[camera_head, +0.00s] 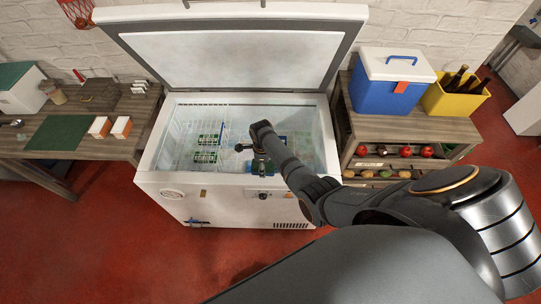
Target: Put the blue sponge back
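No blue sponge can be made out for certain. A small dark blue thing (263,167) shows inside the open chest freezer (215,190), just below my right gripper, partly hidden by my arm. I cannot tell whether it is the sponge or whether it is held. My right gripper (246,149) reaches down into the freezer's opening, right of its middle. Its fingers are too small and too covered by the wrist to tell whether they are open or shut. My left gripper is not in view.
The freezer lid (238,62) stands raised. Green-and-white packs (206,148) lie in the freezer's left half. A wooden table (75,150) stands left. A wooden shelf (350,137) at right bears a blue cooler (380,95) and a yellow crate (448,102) with bottles.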

